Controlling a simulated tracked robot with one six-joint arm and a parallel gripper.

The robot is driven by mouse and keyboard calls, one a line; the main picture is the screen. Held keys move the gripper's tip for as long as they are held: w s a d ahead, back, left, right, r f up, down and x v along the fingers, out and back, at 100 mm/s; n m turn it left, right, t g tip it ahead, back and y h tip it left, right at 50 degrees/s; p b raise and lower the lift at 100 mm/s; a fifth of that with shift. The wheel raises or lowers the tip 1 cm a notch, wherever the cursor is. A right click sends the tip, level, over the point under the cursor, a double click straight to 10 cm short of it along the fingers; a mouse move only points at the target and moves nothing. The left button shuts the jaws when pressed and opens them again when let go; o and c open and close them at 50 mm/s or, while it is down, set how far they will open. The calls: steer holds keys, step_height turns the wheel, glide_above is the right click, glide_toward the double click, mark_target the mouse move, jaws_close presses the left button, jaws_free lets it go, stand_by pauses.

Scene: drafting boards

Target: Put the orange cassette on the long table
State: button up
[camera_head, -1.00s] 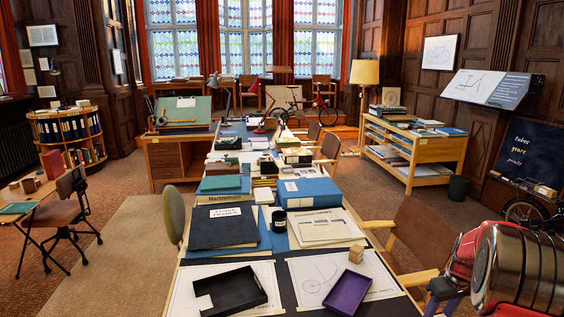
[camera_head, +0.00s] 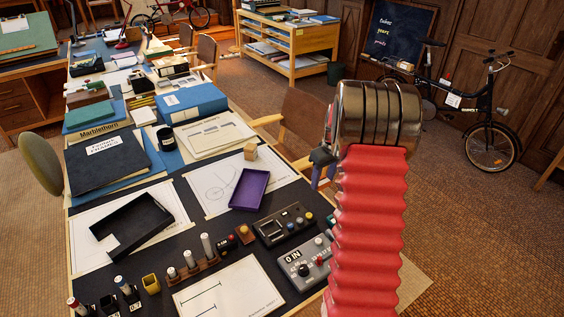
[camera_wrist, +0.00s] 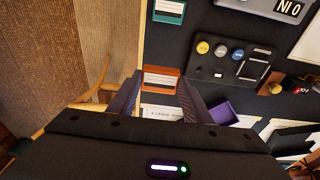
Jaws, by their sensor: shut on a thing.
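The orange cassette (camera_wrist: 160,80) shows in the wrist view with a pale label, between the fingertips of my gripper (camera_wrist: 160,90). The gripper is shut on it. In that view the cassette overlaps the edge of the black-topped long table (camera_wrist: 205,22); its height above the top is unclear. In the head view, the long table (camera_head: 187,197) runs from the near left to the back. My gripper (camera_head: 322,162) is partly hidden there behind my red arm, by the table's right side, and I cannot make out the cassette.
On the near table stand a purple tray (camera_head: 248,189), a black tray (camera_head: 132,228), a grey device (camera_head: 305,263), a dark control box (camera_head: 283,224) and several small holders. A teal cassette (camera_wrist: 169,10) lies on the table. A chair (camera_head: 308,125) stands at the right side.

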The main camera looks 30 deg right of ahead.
glide_above(318, 205)
steer(key=shift+s+d+f, duration=0.1)
steer(key=shift+s+f, duration=0.05)
steer(key=shift+f, duration=1.4)
steer(key=shift+s+f, duration=0.15)
steer(key=shift+f, duration=1.4)
steer(key=shift+f, duration=0.1)
steer(key=shift+f, duration=1.75)
steer(key=o, duration=1)
steer(key=shift+f, duration=0.1)
steer(key=shift+o, duration=0.2)
steer(key=r, duration=0.4)
steer(key=s+r, duration=0.1)
steer(key=r, duration=0.3)
steer(key=s+r, duration=0.1)
steer(key=r, duration=0.3)
steer(key=shift+w, duration=0.1)
